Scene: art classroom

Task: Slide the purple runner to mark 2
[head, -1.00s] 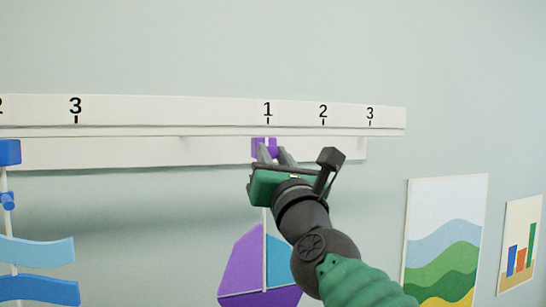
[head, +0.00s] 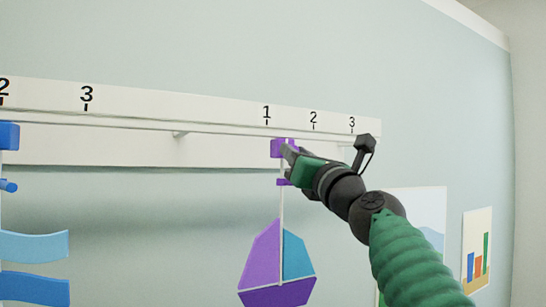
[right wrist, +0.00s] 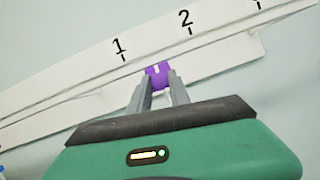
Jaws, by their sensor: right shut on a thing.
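The purple runner (head: 277,148) sits on the white rail (head: 215,134), a little to the right of mark 1 (head: 267,113) and left of mark 2 (head: 314,119). My right gripper (head: 288,153) is shut on the runner from the front right. In the right wrist view the purple runner (right wrist: 157,72) shows between my two grey fingers, below the stretch between mark 1 (right wrist: 120,46) and mark 2 (right wrist: 184,18). A purple and blue sailboat (head: 262,255) hangs on a white rod under the runner. The fingers partly hide the runner. My left gripper is out of view.
Mark 3 (head: 352,123) lies farther right, near the rail's end. At the far left a blue runner (head: 9,136) carries blue wavy shapes (head: 35,246). Pictures (head: 477,250) hang on the wall at lower right. The rail right of the purple runner looks clear.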

